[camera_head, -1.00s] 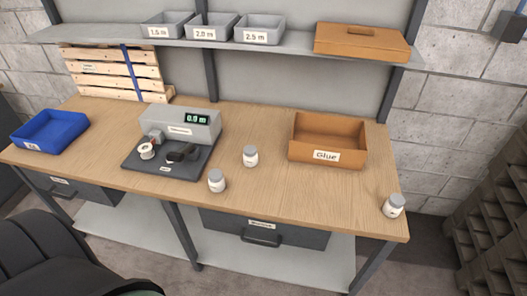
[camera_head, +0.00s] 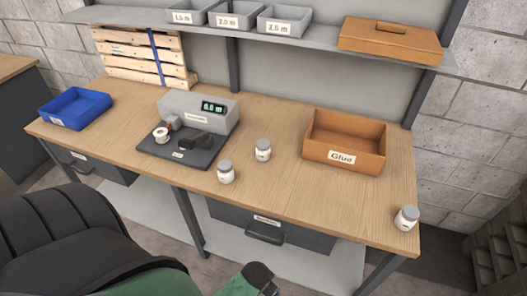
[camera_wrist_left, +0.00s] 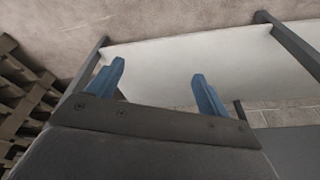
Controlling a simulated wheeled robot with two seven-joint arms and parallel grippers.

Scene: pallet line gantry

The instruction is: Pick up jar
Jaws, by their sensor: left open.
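Three white jars with grey lids stand upright on the wooden workbench (camera_head: 290,205). One jar (camera_head: 226,173) is near the front edge at the middle. A second jar (camera_head: 263,151) stands a little behind it to the right. A third jar (camera_head: 406,218) is at the right front corner. In the left wrist view my left gripper (camera_wrist_left: 160,82) has its two blue fingers apart with nothing between them. It is away from the jars, and no jar shows in that view. My right gripper is not in view.
An orange bin marked "Glue" (camera_head: 343,155) stands at the bench's back right. A dark device with a grey display box (camera_head: 197,112) stands left of the jars, and a blue tray (camera_head: 75,110) at the far left. A shelf (camera_head: 232,34) with bins runs above. The bench right of the middle jars is clear.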

